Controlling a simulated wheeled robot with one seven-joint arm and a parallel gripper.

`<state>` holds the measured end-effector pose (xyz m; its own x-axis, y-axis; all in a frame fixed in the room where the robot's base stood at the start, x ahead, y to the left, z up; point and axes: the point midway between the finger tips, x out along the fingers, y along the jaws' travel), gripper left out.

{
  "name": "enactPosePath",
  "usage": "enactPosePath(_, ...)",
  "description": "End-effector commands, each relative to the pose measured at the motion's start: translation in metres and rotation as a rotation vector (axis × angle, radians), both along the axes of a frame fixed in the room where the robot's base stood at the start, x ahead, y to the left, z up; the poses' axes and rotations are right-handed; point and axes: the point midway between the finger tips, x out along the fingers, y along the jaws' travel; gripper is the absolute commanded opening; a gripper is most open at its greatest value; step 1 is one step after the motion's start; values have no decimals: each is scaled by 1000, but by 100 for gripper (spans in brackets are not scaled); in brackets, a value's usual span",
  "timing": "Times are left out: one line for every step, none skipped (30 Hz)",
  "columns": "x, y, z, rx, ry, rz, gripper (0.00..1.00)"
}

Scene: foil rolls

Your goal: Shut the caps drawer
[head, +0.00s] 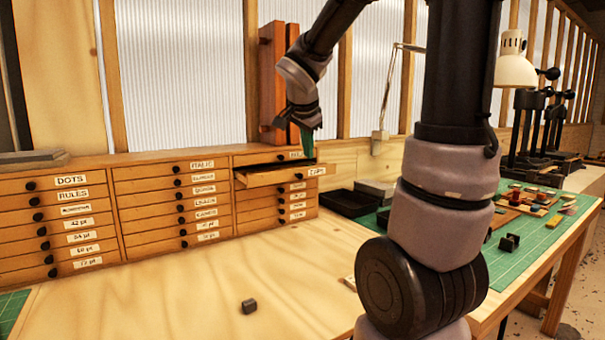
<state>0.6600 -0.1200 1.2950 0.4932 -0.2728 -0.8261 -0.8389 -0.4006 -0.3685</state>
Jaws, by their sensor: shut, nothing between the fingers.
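The caps drawer (270,178) is in the right-hand column of the wooden cabinet (160,155), second from the top. It stands pulled out toward me, and its label (314,170) is small but seems to read CAPS. My gripper (308,152) points down just above the right part of this drawer, near its front. Its green fingers are shut with nothing between them. I cannot tell whether the fingertips touch the drawer. The drawer's inside is mostly hidden by its front.
The other drawers look shut. A small dark block (249,306) lies on the wooden bench top (180,290), which is otherwise largely clear in front of the cabinet. A black tray (348,203) stands right of the cabinet. A green mat (530,250) with small pieces is further right.

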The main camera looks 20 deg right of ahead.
Motion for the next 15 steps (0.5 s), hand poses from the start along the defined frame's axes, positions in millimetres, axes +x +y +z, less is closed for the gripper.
enactPosePath(13, 0, -5, 3, -10, -30, 0)
enactPosePath(19, 0, -7, 4, -19, -48, 0)
enactPosePath(25, 0, -9, 9, -29, -70, 0)
enactPosePath(28, 0, -11, 11, -36, -82, 0)
enactPosePath(31, -1, -11, 13, -42, -92, 0)
enactPosePath(34, -1, -13, 16, -47, -101, 0)
enactPosePath(36, -1, -14, 16, -50, -106, 0)
enactPosePath(38, -1, -15, 17, -52, -108, 0)
enactPosePath(39, -2, -17, 18, -53, -111, 0)
enactPosePath(41, -3, -19, 18, -53, -111, 0)
enactPosePath(42, -5, -22, 18, -52, -111, 0)
enactPosePath(45, -6, -27, 18, -50, -111, 0)
enactPosePath(47, -8, -32, 18, -50, -112, 0)
enactPosePath(49, -9, -36, 18, -48, -111, 0)
enactPosePath(54, -12, -43, 17, -49, -112, 0)
